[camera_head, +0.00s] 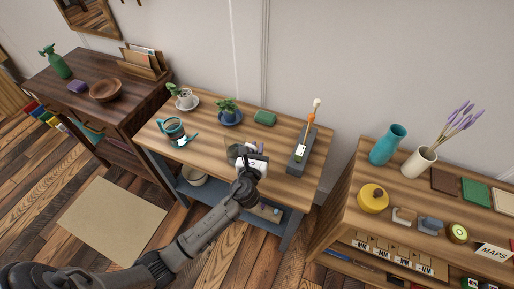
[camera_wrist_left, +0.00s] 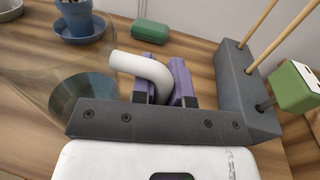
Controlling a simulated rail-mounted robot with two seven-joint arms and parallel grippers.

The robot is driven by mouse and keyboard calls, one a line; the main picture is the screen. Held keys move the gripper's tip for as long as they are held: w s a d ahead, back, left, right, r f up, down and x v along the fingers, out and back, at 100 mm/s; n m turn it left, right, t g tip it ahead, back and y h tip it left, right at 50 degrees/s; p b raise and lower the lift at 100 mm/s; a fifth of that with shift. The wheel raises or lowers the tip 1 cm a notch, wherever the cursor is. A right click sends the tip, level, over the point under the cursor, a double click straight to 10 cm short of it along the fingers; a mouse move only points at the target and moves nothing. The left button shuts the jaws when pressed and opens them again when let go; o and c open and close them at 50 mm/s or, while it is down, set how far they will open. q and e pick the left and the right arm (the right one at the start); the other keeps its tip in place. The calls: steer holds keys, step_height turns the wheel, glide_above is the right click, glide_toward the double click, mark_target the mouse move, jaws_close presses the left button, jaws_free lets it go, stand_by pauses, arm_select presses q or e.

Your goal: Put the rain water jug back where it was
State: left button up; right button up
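A clear glass jug (camera_head: 235,152) with a white handle stands at the front middle of the wooden plant table (camera_head: 215,130). In the left wrist view the see-through jug (camera_wrist_left: 60,58) fills the left side, with a dark teal round area at its bottom. Its curved white handle (camera_wrist_left: 140,66) runs down between the purple-padded fingers of my left gripper (camera_wrist_left: 166,82). The fingers are close on both sides of the handle and appear shut on it. In the head view my left gripper (camera_head: 248,168) partly hides the jug. My right gripper is not in view.
A teal watering can (camera_head: 172,128), two potted plants (camera_head: 184,98) (camera_head: 230,115), a green block (camera_head: 265,118) and a long grey holder with sticks (camera_head: 301,152) stand on this table. A dark cabinet is left, a shelf right. The table's middle is fairly clear.

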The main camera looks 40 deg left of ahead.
arm_select(q)
steer(key=o, duration=0.4)
steer(key=shift+r, duration=0.1)
steer(key=s+d+f+n+g+h, duration=0.2)
steer(key=s+n+g, duration=0.2)
steer(key=s+n, duration=0.5)
steer(key=s+d+f+n+g+h+p, duration=0.1)
steer(key=s+d+f+n+g+h, duration=0.1)
steer(key=s+n, duration=0.8)
steer(key=s+d+f+n+g+h+p, duration=0.1)
steer(key=s+d+f+n+g+h, duration=0.1)
steer(key=s+n+g, duration=0.4)
steer(key=shift+s+d+f+n+g+h, duration=0.25)
steer(key=shift+s+n, duration=0.45)
steer(key=shift+s, duration=0.9)
steer(key=shift+s+d+r+n+h, duration=0.1)
steer(key=shift+s+d+n+h, duration=0.35)
steer(key=shift+s, duration=1.2)
steer(key=shift+s+d+f+n+g+h, duration=0.15)
steer(key=shift+s+d+n, duration=0.25)
steer(key=shift+s+n, duration=0.9)
steer(key=shift+s+m, duration=0.3)
steer(key=shift+m, duration=0.05)
